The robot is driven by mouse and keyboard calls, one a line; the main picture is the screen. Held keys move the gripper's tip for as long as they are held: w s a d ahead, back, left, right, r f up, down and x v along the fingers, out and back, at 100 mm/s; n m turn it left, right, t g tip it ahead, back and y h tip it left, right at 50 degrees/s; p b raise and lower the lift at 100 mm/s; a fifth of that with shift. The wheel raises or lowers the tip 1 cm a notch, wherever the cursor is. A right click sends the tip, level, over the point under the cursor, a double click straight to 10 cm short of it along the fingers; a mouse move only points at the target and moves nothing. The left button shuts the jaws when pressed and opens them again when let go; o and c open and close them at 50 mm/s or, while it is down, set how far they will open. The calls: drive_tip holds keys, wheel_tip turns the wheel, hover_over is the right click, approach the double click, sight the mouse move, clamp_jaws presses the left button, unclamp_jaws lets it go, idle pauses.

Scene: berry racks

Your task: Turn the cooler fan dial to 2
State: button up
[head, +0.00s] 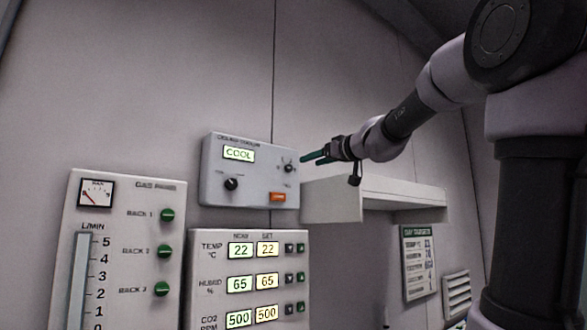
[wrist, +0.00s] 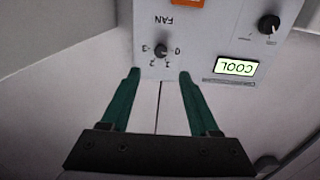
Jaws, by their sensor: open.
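The cooler box (head: 250,190) is a grey wall panel with a lit COOL display (head: 239,154). Its fan dial (head: 288,168) is a small dark knob on the panel's right side. In the wrist view the panel appears upside down, and the fan dial (wrist: 160,51) has the marks 0 to 3 around it and FAN beside it. Where its pointer stands is too small to tell. My gripper (head: 303,159) has green fingers and comes from the right. In the wrist view my gripper (wrist: 159,74) is open and empty, with the dial centred just beyond the fingertips, apparently untouched.
A larger black knob (head: 231,184) and an orange switch (head: 278,197) share the panel. A white shelf (head: 400,192) juts out below my arm. A gas panel (head: 125,245) and a climate readout panel (head: 215,290) are below.

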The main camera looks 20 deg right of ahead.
sight(290, 168)
drive_tip(key=x, duration=1)
drive_tip(key=shift+w+a, duration=0.1)
drive_tip(key=shift+w, duration=0.05)
drive_tip(key=shift+c, duration=0.4)
clamp_jaws()
